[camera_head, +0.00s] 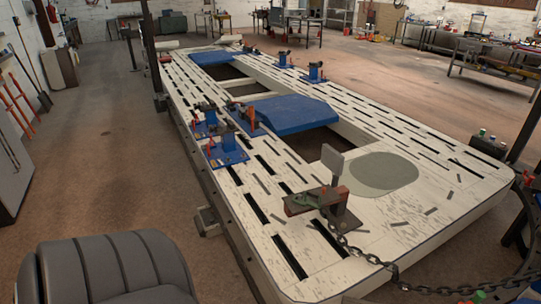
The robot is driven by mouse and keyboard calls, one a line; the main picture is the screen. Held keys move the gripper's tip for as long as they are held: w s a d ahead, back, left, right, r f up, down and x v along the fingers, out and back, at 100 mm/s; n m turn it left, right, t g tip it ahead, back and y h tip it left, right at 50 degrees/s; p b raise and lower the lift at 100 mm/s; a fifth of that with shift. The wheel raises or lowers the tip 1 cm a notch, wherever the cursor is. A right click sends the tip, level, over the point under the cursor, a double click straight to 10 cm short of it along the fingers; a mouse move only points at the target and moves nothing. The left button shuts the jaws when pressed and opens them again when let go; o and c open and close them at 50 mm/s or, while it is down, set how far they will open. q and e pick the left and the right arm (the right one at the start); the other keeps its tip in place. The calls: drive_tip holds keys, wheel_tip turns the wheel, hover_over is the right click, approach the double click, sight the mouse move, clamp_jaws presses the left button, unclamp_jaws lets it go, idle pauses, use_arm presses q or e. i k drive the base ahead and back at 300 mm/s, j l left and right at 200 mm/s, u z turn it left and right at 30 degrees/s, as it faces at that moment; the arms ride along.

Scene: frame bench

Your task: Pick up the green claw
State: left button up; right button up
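A small dull-green piece (301,204), which looks like the green claw, lies at the left side of a dark clamp tool (338,208) with red parts. The clamp stands on the near end of the long pale frame bench (425,232), and a chain runs from it to the right. The claw is small here, and I cannot tell whether it is fixed to the clamp or only rests against it. Neither of my grippers is in view.
Blue clamp stands (228,151) and blue plates (291,113) sit along the slotted bench. The chain (382,264) droops over the bench's front right edge. A grey padded seat (103,267) stands at front left. Open floor (105,150) lies left of the bench.

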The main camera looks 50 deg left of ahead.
sight(305, 202)
drive_tip(key=u, duration=1.25)
drive_tip(key=z, duration=2.05)
drive_tip(key=u, duration=2.05)
